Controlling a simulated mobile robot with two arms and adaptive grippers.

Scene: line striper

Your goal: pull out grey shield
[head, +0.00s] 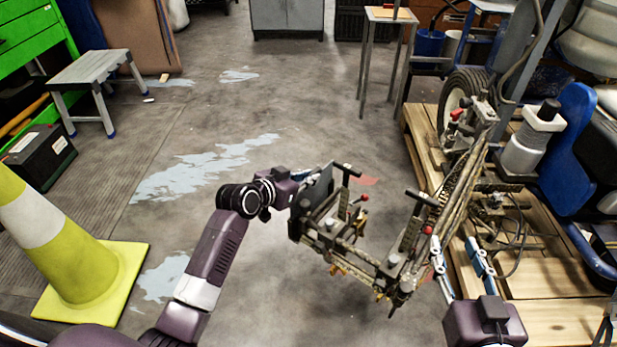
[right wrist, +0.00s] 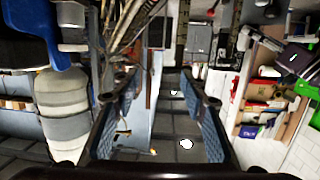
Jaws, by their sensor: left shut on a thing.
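The grey shield (head: 317,191) is a dark flat plate standing at the left end of the metal striper frame (head: 385,265) in the head view. My left gripper (head: 304,175) comes in from the left and is shut on the shield's upper left part; its fingertips are partly hidden. The shield is still close against the frame, and I cannot tell whether they touch. My right gripper (head: 459,254) is open at the frame's right side, its two blue fingers apart. In the right wrist view, its fingers (right wrist: 163,108) are spread with nothing held between them.
A wooden pallet (head: 540,285) with the striper's wheel (head: 466,98), cables and a blue part (head: 570,150) lies on the right. A yellow cone (head: 75,255) stands at the left, with a grey step stool (head: 98,72) behind it.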

